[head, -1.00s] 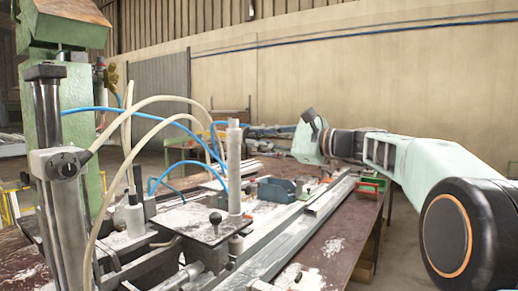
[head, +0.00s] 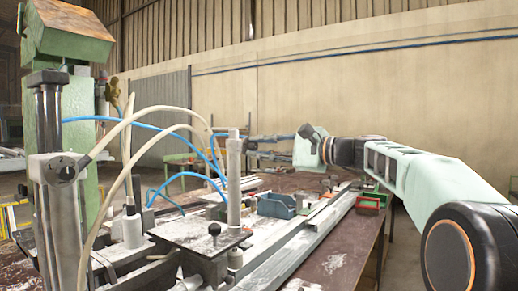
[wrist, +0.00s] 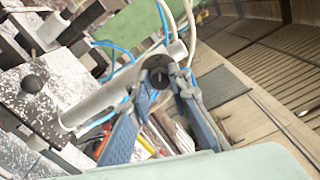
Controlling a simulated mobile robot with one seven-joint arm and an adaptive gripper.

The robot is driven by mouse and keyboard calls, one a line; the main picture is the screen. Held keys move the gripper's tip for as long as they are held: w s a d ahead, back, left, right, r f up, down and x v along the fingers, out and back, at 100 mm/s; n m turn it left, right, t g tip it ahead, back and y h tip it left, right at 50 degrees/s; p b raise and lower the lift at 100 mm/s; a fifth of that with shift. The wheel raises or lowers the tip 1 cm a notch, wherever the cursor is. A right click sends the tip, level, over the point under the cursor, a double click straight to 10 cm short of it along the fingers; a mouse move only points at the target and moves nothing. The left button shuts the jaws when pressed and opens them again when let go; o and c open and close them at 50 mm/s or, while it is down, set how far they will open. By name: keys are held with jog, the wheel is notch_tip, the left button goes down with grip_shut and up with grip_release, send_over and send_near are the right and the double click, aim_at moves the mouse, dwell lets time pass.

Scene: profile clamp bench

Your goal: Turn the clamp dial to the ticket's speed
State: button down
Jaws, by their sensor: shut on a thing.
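The clamp dial (wrist: 157,73) shows in the wrist view as a small dark round face at the upper end of a thick grey post (wrist: 98,103). My gripper (wrist: 158,84) has its two blue fingers on either side of the dial and is shut on it. The fingertips partly cover the dial's rim. In the head view the grey post (head: 234,185) stands upright on the bench, and my gripper (head: 247,141) reaches its top from the right. The dial's marks are too small to read. I cannot make out a ticket in either view.
White and blue hoses (head: 170,115) arch just left of the post. A speckled plate with a black knob (head: 213,229) lies below. A blue block (head: 276,205) and a red-green tray (head: 369,203) sit on the bench to the right, beside long metal profiles (head: 285,255).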

jog(key=c, duration=1.8)
grip_release()
jog(key=shift+d, duration=0.1)
jog(key=v, duration=1.2)
